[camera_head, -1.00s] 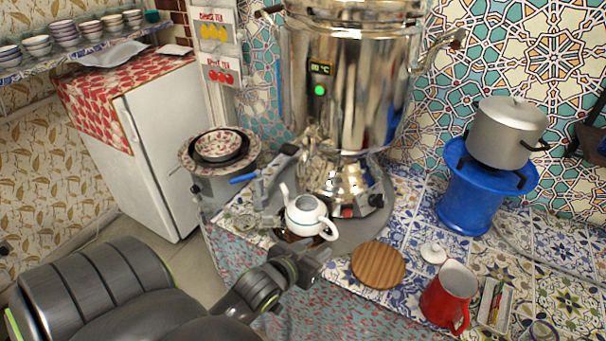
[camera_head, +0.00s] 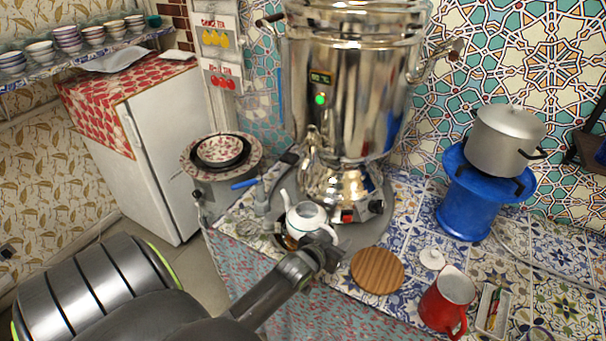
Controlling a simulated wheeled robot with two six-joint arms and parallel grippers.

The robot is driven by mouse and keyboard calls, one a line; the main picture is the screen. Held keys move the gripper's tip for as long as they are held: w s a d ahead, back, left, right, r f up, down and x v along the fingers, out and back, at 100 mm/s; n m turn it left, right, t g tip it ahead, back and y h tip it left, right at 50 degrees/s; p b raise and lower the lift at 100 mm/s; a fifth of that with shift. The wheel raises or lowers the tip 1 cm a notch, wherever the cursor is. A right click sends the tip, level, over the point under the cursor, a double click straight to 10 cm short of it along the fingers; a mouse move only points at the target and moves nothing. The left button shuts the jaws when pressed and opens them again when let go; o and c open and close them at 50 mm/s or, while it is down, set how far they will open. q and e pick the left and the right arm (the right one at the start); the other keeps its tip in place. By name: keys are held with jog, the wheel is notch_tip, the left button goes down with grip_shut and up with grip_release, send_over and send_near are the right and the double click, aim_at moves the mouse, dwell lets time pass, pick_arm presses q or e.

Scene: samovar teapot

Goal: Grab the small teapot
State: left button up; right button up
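The small white teapot (camera_head: 305,217) is upright and lidless in front of the samovar (camera_head: 345,100), below its tap. Its spout points left and up; its handle is on the right. My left gripper (camera_head: 328,254) is at the handle side of the teapot, just below and right of it. The gripper overlaps the lower part of the handle in the picture. I cannot tell whether its fingers touch the handle or how far apart they are. My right gripper is not in view.
A round wooden board (camera_head: 377,270), a small white lid (camera_head: 432,259) and a red pitcher (camera_head: 446,304) stand to the right on the tiled counter. A blue stove (camera_head: 468,208) bears a grey pot (camera_head: 506,138). Stacked plates (camera_head: 190,158) are at the left.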

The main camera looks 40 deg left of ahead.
pick_arm(q)
jog(key=shift+x, duration=0.75)
grip_shut()
jog(key=shift+r, duration=0.1)
